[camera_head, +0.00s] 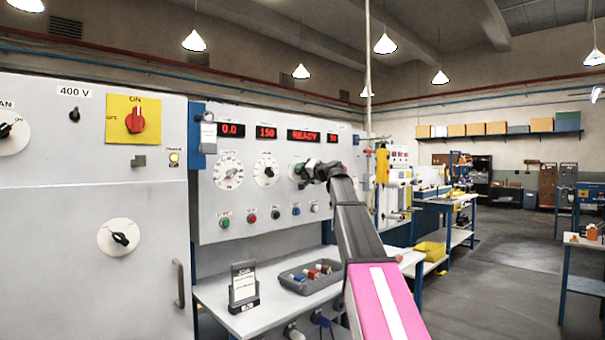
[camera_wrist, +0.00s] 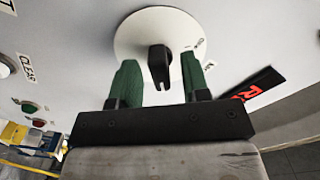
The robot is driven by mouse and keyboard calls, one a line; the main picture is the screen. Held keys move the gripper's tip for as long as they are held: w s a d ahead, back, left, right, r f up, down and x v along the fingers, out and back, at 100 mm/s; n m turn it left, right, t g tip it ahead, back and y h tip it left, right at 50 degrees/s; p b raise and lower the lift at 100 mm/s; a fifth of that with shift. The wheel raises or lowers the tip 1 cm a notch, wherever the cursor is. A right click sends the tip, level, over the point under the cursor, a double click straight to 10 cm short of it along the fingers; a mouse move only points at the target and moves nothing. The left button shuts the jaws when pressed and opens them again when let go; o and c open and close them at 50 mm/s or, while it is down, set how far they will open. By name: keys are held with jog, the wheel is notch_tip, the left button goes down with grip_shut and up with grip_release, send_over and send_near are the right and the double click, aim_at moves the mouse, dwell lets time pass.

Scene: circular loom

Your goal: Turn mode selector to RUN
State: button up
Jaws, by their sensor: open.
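The mode selector appears to be a black knob (camera_wrist: 159,58) on a round white dial (camera_wrist: 140,28) in the wrist view. Small dial labels on the right are too blurred to read. My gripper (camera_wrist: 160,68) is open, with one green finger on each side of the knob and visible gaps between. In the head view, my gripper (camera_head: 306,173) is at the panel's third dial (camera_head: 295,166), below the red READY display (camera_head: 303,135). There my gripper covers most of the dial and its knob.
Two other dials (camera_head: 229,170) (camera_head: 265,170) sit left of my gripper, with a row of push-buttons (camera_head: 252,217) below. A grey tray of bobbins (camera_head: 309,276) and a stand with a card (camera_head: 243,289) rest on the shelf below. The cabinet (camera_head: 60,200) fills the left.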

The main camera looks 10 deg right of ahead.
jog(key=v, duration=0.7)
dwell(1.4)
